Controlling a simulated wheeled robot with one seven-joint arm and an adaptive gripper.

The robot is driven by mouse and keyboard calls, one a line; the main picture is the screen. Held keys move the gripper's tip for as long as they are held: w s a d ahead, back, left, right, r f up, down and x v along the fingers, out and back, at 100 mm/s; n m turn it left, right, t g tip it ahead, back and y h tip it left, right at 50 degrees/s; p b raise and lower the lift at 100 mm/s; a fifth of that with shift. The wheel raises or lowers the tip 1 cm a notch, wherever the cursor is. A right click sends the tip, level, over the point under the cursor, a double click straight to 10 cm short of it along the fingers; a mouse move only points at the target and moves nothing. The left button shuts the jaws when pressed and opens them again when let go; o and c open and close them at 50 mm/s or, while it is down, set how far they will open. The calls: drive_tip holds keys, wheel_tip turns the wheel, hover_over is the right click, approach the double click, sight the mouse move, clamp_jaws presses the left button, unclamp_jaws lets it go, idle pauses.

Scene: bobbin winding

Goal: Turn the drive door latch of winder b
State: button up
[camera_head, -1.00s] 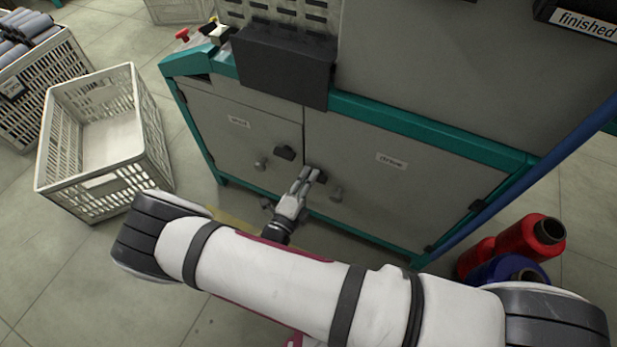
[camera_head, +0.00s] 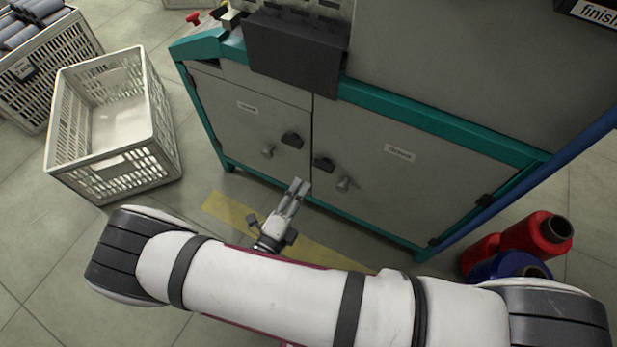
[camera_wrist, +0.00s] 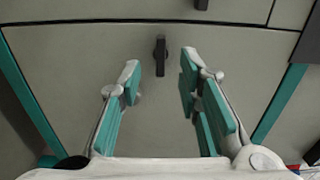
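The winder cabinet has two grey doors in a teal frame. The right door (camera_head: 400,190) carries a dark latch (camera_head: 323,163) near the middle seam and a small grey handle (camera_head: 344,184). In the wrist view that dark latch (camera_wrist: 161,55) lies lengthwise up the picture, beyond and between my fingertips. My gripper (camera_head: 298,184) is in front of the doors, below the latch in the head view. It also shows in the wrist view (camera_wrist: 159,70), with its fingers apart and nothing between them. Door labels are too blurred to read.
The left door (camera_head: 235,125) has its own dark latch (camera_head: 292,140) and grey handle (camera_head: 268,152). A black box (camera_head: 295,55) juts out above. A white crate (camera_head: 115,165) stands at left, red (camera_head: 535,235) and blue spools at lower right. A yellow floor stripe (camera_head: 228,212) crosses open floor.

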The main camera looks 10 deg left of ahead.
drive_tip(key=shift+v, duration=1.4)
